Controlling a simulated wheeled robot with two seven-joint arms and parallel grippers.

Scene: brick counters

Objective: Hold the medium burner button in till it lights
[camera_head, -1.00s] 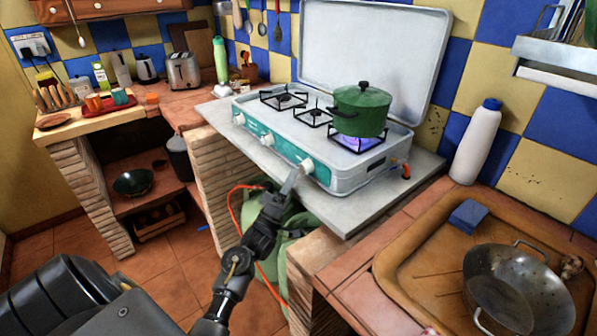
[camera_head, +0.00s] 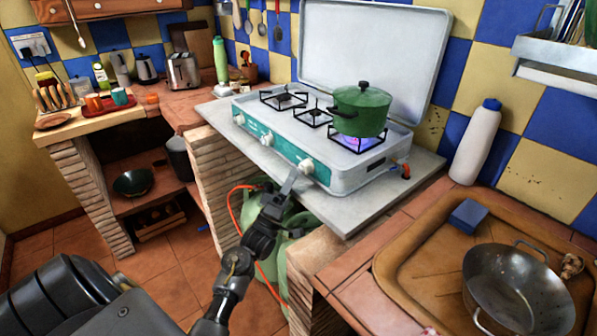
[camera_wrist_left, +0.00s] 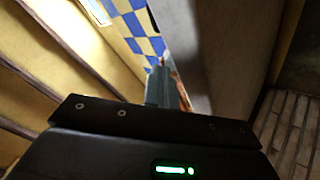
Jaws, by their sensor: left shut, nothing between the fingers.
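The camping stove (camera_head: 322,160) stands on the grey slab with its lid up and three burners on top. Its teal front panel carries white knobs: a right one (camera_head: 306,166), a middle one (camera_head: 267,139) and a left one (camera_head: 240,120). A blue flame (camera_head: 352,141) burns under the green pot (camera_head: 361,110) on the right burner. I see no flame on the other two burners. My left gripper (camera_head: 292,178) is shut and empty, its tips just in front of the panel beside the right knob; I cannot tell whether they touch. The left wrist view shows the shut fingers (camera_wrist_left: 157,88). My right gripper is not in view.
The grey slab (camera_head: 372,200) has free room in front of the stove. Green gas cylinders (camera_head: 262,205) with an orange hose stand below. A white bottle (camera_head: 475,142) is at the right, and a metal pan (camera_head: 518,290) is on the tray.

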